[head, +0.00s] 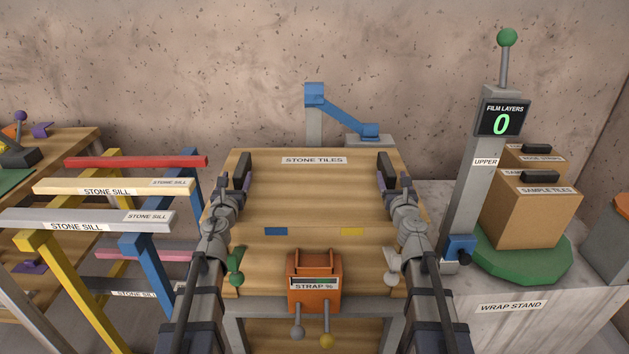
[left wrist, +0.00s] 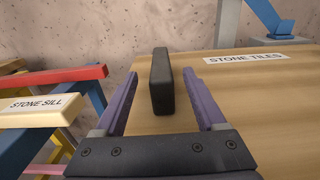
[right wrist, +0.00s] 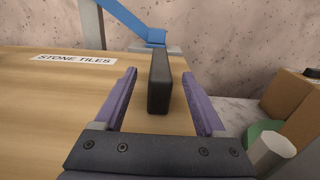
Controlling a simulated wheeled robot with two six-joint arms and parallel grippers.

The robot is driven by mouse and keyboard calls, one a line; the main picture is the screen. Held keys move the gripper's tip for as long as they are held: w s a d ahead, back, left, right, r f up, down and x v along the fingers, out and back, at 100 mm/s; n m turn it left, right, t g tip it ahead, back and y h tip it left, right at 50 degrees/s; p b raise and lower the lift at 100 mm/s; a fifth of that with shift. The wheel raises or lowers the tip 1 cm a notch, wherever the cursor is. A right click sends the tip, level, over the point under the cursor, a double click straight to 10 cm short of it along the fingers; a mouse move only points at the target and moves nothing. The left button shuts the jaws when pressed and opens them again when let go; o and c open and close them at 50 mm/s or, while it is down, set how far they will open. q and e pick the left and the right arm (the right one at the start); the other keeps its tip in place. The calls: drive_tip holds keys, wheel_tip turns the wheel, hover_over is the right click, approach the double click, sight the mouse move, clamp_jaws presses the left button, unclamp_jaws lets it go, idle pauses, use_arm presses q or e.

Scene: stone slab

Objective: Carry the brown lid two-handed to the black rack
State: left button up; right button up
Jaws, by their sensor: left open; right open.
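The brown lid (head: 312,195) is a flat wooden panel labelled STONE TILES, lying level in the middle of the head view. It has a black upright handle at each side: the left handle (left wrist: 160,85) and the right handle (right wrist: 159,85). My left gripper (head: 238,185) is open, its purple fingers on either side of the left handle with gaps. My right gripper (head: 388,185) is open, its fingers likewise on either side of the right handle, apart from it. I cannot make out a black rack in any view.
An orange STRAP % box (head: 314,282) with levers stands at the lid's near edge. Stone sills (head: 115,186) on coloured trestles are at left. At right, the wrap stand (head: 530,310) bears a post (head: 472,190) and sample boxes (head: 530,215). A blue arm (head: 345,115) stands behind.

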sight(242, 163)
use_arm(q)
drive_tip(key=shift+w, duration=3.9)
use_arm(e)
drive_tip(key=shift+w, duration=3.95)
use_arm(q)
clamp_jaws()
use_arm(e)
clamp_jaws()
use_arm(q)
drive_tip(key=shift+s, duration=0.1)
